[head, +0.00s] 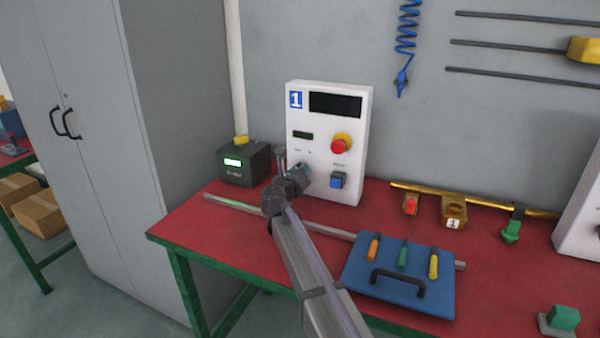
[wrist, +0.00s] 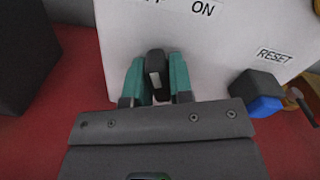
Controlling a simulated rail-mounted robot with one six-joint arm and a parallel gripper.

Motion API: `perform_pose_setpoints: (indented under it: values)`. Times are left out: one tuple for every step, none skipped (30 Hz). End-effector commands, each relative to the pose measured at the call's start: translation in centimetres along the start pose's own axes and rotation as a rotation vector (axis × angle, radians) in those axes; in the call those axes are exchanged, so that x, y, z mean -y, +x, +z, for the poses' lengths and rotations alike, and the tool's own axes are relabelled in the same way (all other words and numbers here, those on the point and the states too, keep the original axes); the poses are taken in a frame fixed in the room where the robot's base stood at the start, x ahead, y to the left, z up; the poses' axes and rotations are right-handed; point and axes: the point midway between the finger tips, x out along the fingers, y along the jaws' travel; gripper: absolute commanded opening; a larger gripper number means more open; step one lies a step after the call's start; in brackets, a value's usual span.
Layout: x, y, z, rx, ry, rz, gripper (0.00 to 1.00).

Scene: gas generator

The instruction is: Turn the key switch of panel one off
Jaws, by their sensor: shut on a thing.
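Panel one (head: 348,125) is a white upright box with a blue "1" label, standing on the red table. My gripper (head: 301,170) is at its lower left front. In the wrist view the two teal fingers of my gripper (wrist: 155,82) are shut on the key switch (wrist: 155,66), one on each side. The switch is a black knob with a white mark, standing roughly upright in that view. An "ON" label shows above it to the right; another label to its left is cut off. In the head view my gripper hides the switch.
Panel one also has a red emergency button (head: 338,147) on a yellow base and a blue RESET button (head: 337,181). A dark box with a green display (head: 240,165) stands to the left. A blue tool tray (head: 390,300) lies in front, to the right.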

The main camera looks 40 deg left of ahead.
Motion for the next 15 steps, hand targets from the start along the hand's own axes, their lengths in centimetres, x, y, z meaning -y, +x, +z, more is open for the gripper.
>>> perform_pose_setpoints:
  values:
    - [0.05, -0.09, -0.07, -0.001, -0.023, 0.0, 0.0]
    - [0.05, -0.09, -0.08, -0.001, -0.038, 0.0, 0.0]
    - [0.05, -0.09, -0.07, -0.001, -0.057, 0.0, 0.0]
    - [0.06, -0.1, -0.08, -0.001, -0.069, 0.0, 0.0]
    - [0.06, -0.1, -0.08, -0.001, -0.081, 0.0, 0.0]
    - [0.06, -0.1, -0.08, -0.001, -0.094, 0.0, 0.0]
    - [0.07, -0.09, -0.08, -0.002, -0.102, 0.0, 0.0]
    - [0.07, -0.1, -0.08, -0.002, -0.11, 0.0, 0.0]
    - [0.07, -0.1, -0.08, -0.002, -0.119, 0.0, 0.0]
    - [0.07, -0.1, -0.08, -0.002, -0.123, 0.0, 0.0]
    - [0.07, -0.1, -0.08, -0.002, -0.127, 0.0, 0.0]
    - [0.07, -0.1, -0.08, -0.002, -0.132, 0.0, 0.0]
    - [0.08, -0.11, -0.09, -0.002, -0.135, 0.0, 0.0]
    - [0.08, -0.11, -0.09, -0.002, -0.137, 0.0, 0.0]
    - [0.08, -0.11, -0.09, -0.002, -0.139, 0.0, 0.0]
